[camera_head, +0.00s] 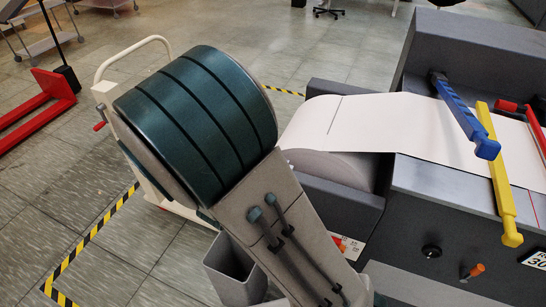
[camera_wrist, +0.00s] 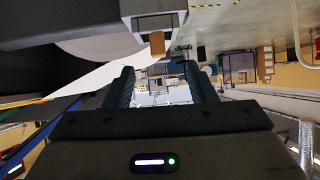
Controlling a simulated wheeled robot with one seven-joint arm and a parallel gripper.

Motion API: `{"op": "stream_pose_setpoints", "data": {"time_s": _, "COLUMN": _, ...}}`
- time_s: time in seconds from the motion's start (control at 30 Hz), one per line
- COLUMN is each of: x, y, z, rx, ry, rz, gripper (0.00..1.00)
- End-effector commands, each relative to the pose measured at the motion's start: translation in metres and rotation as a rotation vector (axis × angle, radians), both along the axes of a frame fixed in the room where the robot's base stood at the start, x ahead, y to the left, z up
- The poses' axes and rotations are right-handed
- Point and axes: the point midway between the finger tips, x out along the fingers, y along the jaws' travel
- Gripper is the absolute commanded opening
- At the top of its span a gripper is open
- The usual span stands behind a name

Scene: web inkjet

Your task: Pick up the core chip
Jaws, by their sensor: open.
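My gripper (camera_wrist: 163,78) shows in the wrist view, with its two dark fingers apart and nothing held between them. I cannot make out the core chip for certain in either view. A small tan block (camera_wrist: 157,43) shows under a grey housing, above the fingertips in the wrist picture. I cannot tell whether it is the chip. My gripper does not show in the head view.
A white paper web (camera_head: 365,122) runs over a grey press (camera_head: 440,185). A blue bar (camera_head: 462,112) and a yellow bar (camera_head: 497,178) lie across it. A white-handled cart (camera_head: 103,95) stands left. Black-and-yellow tape (camera_head: 90,245) marks the floor, which is mostly clear.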

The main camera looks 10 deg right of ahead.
Motion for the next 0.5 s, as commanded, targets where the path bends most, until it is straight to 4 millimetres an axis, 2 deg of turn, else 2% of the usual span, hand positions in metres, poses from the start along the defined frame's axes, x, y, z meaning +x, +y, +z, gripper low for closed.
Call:
{"op": "stream_pose_setpoints", "data": {"time_s": 0.17, "x": 0.001, "y": -0.010, "z": 0.003, "rx": -0.067, "ry": -0.033, "rz": -0.039, "gripper": 0.51}}
{"op": "stream_pose_setpoints", "data": {"time_s": 0.5, "x": 0.046, "y": -0.042, "z": -0.027, "rx": -0.068, "ry": -0.032, "rz": -0.038, "gripper": 0.51}}
